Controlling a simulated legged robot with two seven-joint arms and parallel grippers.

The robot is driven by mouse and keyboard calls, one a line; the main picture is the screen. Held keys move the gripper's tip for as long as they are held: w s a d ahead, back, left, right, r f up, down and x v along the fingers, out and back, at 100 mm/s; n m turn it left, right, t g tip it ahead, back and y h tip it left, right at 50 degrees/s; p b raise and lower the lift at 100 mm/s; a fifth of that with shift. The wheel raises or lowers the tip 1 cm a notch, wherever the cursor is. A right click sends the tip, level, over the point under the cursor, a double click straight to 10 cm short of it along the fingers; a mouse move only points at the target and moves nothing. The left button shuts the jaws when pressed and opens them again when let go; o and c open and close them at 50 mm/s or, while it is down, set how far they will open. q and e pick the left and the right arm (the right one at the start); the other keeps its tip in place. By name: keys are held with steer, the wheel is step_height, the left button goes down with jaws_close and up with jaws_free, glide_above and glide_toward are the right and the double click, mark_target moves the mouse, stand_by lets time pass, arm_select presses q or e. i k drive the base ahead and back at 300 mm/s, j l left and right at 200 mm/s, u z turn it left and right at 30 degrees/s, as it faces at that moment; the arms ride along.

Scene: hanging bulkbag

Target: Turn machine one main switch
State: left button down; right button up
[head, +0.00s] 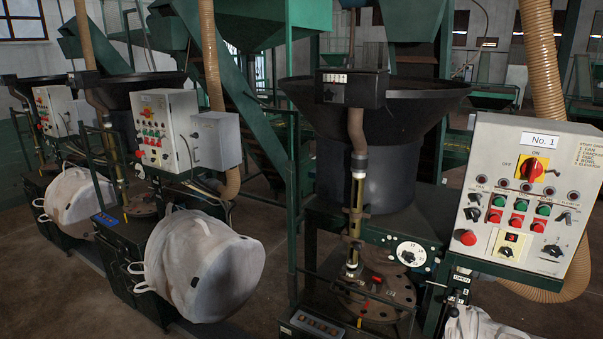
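The machine one control panel (477,208) is a light grey box at the right, labelled "No. 1". Its main switch (532,168) is a red rotary knob on a yellow plate near the top, with "ON" above and "OFF" to the left. Its exact knob angle is too small to tell. Below it are a row of dark red lamps, green and red push buttons, black selector knobs and a red mushroom button (466,237). Neither of my grippers shows in the head view.
Machine one's black hopper (385,180) and green frame stand left of the panel. A beige corrugated hose (541,60) hangs behind the panel. Two more machines with panels (166,131) and white bulk bags (205,265) stand at left. Brown floor shows between machines.

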mark_target(531, 170)
steer(key=z, duration=1.25)
